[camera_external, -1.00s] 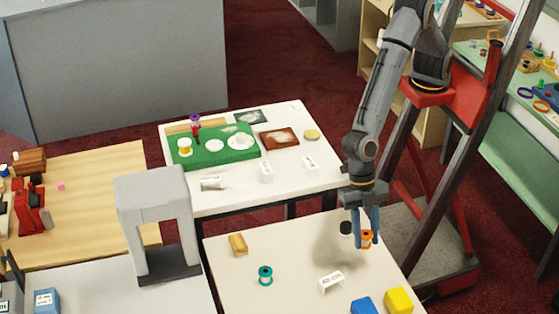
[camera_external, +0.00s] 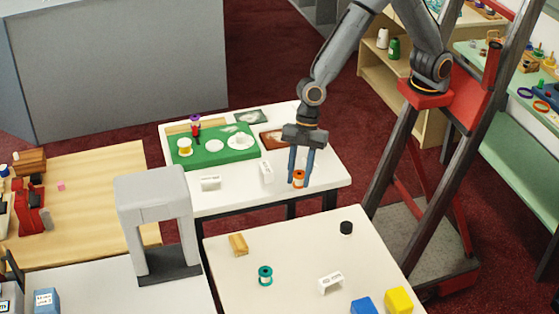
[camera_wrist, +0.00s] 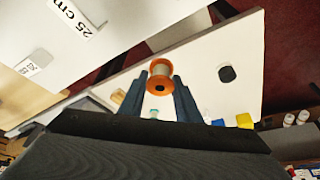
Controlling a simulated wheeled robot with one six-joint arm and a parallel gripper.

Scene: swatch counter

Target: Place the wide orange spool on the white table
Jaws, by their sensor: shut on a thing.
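My gripper (camera_external: 300,178) is shut on the wide orange spool (camera_external: 299,179). In the external view the spool hangs between the two blue-grey fingers, over the front right part of the white table (camera_external: 325,180). I cannot tell whether the spool touches the tabletop. In the wrist view the orange-rimmed spool (camera_wrist: 159,82) sits between the fingertips (camera_wrist: 160,90), its flange facing me. The white table (camera_wrist: 130,30) fills the upper left there, with a "25 cm" label on it.
A green mat (camera_external: 215,158) with spools and dishes lies on the white table. White label stands (camera_external: 266,172) are left of my gripper. The nearer table (camera_external: 300,240) holds a black disc (camera_external: 346,228), a teal spool (camera_external: 265,275) and blocks. A grey arch (camera_external: 152,195) stands left.

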